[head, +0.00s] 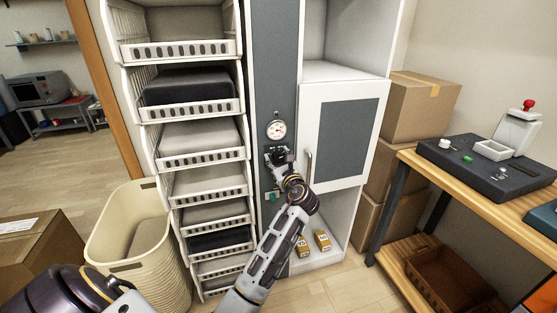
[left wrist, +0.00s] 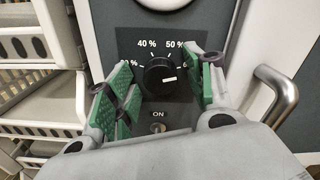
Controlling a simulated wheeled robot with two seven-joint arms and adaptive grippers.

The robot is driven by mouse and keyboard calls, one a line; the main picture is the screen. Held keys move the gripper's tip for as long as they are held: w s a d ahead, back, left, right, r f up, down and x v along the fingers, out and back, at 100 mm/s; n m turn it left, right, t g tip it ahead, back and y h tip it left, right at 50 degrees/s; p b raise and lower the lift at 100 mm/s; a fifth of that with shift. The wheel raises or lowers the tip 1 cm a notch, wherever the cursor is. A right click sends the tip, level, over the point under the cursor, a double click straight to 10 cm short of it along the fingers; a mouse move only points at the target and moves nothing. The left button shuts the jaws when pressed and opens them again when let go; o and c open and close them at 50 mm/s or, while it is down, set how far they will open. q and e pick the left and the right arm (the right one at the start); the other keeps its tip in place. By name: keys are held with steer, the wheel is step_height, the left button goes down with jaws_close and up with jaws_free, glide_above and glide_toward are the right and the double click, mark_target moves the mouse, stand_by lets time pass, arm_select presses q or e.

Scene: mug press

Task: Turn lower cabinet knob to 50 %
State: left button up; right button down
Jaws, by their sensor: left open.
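The lower cabinet knob (left wrist: 155,76) is a round black dial on a dark panel (left wrist: 127,38) in the left wrist view. Its white mark points right, clockwise of the printed "50 %" and near the partly hidden label that starts with "6". "40 %" also shows above the knob; the label at its left is partly covered. My left gripper (left wrist: 163,88) is open, with green finger pads on both sides of the knob; contact cannot be told. In the head view my left gripper (head: 279,156) is at the panel just below a round white gauge (head: 276,130) and hides the knob.
A metal door handle (left wrist: 272,105) stands right of the gripper. A key switch (left wrist: 157,128) marked "ON" sits below the knob. White drawer bins (head: 200,145) flank the panel at left, and a white cabinet with a grey door (head: 342,125) at right.

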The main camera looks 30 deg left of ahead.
arm_select(q)
steer(key=c, duration=1)
